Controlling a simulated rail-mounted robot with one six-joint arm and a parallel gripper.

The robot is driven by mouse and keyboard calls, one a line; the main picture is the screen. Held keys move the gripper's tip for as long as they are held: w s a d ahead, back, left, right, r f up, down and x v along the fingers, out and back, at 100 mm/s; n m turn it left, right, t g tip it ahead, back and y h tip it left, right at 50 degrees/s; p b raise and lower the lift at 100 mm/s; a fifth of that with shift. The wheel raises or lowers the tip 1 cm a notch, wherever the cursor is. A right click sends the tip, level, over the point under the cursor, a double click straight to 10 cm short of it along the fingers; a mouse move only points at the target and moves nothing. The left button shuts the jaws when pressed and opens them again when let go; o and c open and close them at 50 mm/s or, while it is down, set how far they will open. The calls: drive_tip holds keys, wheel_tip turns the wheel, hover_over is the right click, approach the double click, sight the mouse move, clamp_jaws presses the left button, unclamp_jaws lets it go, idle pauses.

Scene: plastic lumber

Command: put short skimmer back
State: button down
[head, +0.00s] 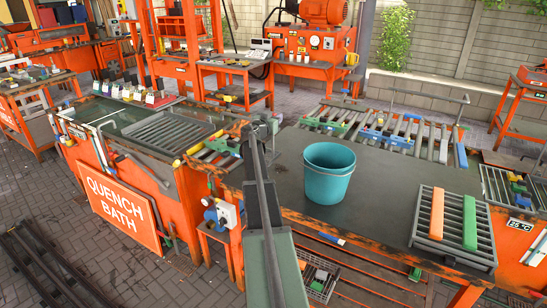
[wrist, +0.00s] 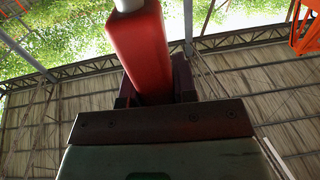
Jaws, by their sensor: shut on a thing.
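My gripper (wrist: 154,88) is shut on a thick red handle with a pale collar at its far end; I take this for the short skimmer (wrist: 139,45). Only the handle and collar show in the wrist view, and the rest runs out of the top edge. In the head view my gripper (head: 262,126) is raised in front of the gap between the quench bath (head: 122,214) and the dark worktop. The skimmer cannot be made out there. Narrow tools or hooks (head: 72,130) line the bath's left front side, too small to tell apart.
A teal bucket (head: 327,178) stands on the dark worktop (head: 385,205), right of my arm. A rack with an orange bar (head: 437,213) and a green bar (head: 470,222) lies farther right. A roller conveyor (head: 385,130) runs behind. Colored blocks (head: 135,92) sit along the bath's back edge.

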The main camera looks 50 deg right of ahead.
sight(273, 140)
wheel_tip(273, 140, down, 9)
drive_tip(key=b, duration=0.7)
drive_tip(key=shift+f, duration=0.15)
drive_tip(key=shift+r, duration=0.3)
drive_tip(key=shift+f, duration=0.2)
drive_tip(key=c, duration=0.9)
unclamp_jaws()
drive_tip(key=shift+r, duration=0.2)
drive_tip(key=s+a+f+n+y, duration=0.1)
drive_tip(key=a+f+n+y, duration=0.2)
drive_tip(key=a, duration=1.2)
drive_tip(key=a+f+n+y, duration=0.25)
drive_tip(key=a+f, duration=0.25)
drive_tip(key=a, duration=1)
drive_tip(key=s+a+f+n+y, duration=0.15)
drive_tip(key=a+f+y, duration=0.3)
drive_tip(key=a, duration=1.05)
drive_tip(key=s+a+f+n+y, duration=0.1)
drive_tip(key=s+a+n+y, duration=0.1)
drive_tip(key=a, duration=0.6)
drive_tip(key=s+a+f+n+g+y, duration=0.1)
drive_tip(key=s+a+f+n+y, duration=0.1)
drive_tip(key=a, duration=0.6)
drive_tip(key=s+a+f+n+y, duration=0.1)
drive_tip(key=s+a+n+y, duration=0.3)
drive_tip(key=a, duration=0.5)
drive_tip(key=shift+s+f+n+g, duration=0.4)
drive_tip(key=shift+s+n, duration=0.15)
drive_tip(key=shift+n, duration=0.35)
